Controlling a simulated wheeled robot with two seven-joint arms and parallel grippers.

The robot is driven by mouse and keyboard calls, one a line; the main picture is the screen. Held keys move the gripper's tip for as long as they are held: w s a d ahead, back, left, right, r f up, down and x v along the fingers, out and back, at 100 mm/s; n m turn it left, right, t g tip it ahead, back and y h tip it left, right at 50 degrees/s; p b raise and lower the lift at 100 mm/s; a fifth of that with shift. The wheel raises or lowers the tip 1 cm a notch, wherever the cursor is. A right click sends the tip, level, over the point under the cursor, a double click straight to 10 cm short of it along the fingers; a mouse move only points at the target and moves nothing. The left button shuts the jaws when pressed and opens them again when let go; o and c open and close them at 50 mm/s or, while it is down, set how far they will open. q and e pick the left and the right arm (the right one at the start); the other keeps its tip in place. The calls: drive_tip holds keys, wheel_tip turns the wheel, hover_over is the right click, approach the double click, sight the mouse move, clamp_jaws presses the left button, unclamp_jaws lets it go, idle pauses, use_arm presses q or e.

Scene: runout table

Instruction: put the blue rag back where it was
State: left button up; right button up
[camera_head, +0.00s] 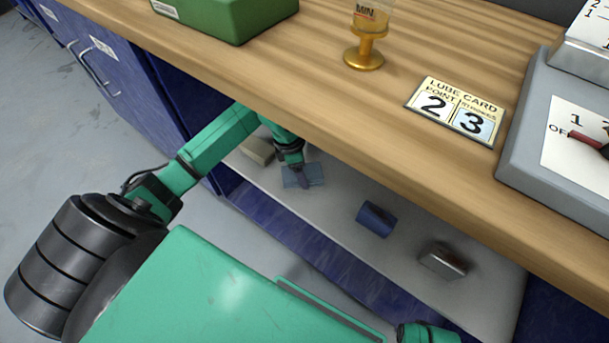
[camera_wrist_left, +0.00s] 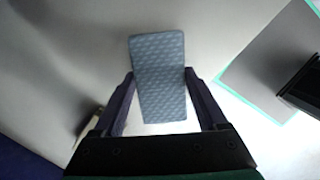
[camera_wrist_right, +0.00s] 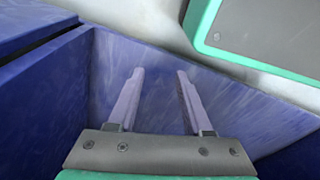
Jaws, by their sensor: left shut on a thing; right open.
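The blue rag (camera_head: 316,172) is a flat, pale blue patterned piece at the shelf under the wooden table. My left gripper (camera_head: 303,181) reaches in under the table edge and is shut on it. In the left wrist view the blue rag (camera_wrist_left: 158,60) stands out between the two fingers of my left gripper (camera_wrist_left: 160,76), with a plain light surface behind it. I cannot tell whether the rag touches the shelf. My right gripper (camera_wrist_right: 160,72) is open and empty, in front of a blue panel in the right wrist view.
The pale shelf (camera_head: 335,205) also holds a beige block (camera_head: 257,150), a darker blue roll (camera_head: 376,219) and a metal tin (camera_head: 443,261). The wooden table top (camera_head: 300,70) overhangs it. On top are a green box (camera_head: 225,18), a brass-footed cup (camera_head: 365,55) and a lube card (camera_head: 457,110).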

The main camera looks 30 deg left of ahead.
use_arm(q)
drive_tip(key=shift+w+d+f, duration=0.1)
drive_tip(key=shift+w+f, duration=0.05)
drive_tip(key=shift+w, duration=0.4)
wheel_tip(320, 180, down, 3)
drive_tip(key=shift+r+b, duration=0.1)
drive_tip(key=shift+b, duration=0.25)
drive_tip(key=shift+f, duration=0.25)
drive_tip(key=o, duration=1.2)
drive_tip(key=shift+o, duration=0.2)
drive_tip(key=shift+r, duration=0.35)
drive_tip(key=r, duration=0.2)
drive_tip(key=r+p, duration=0.1)
drive_tip(key=r, duration=0.1)
drive_tip(key=s+a+r, duration=0.1)
drive_tip(key=r, duration=0.2)
drive_tip(key=shift+a, duration=0.1)
drive_tip(key=shift+f, duration=0.1)
use_arm(e)
drive_tip(key=shift+s+d+f, duration=0.1)
drive_tip(key=shift+s+f, duration=0.3)
drive_tip(key=shift+s, duration=0.05)
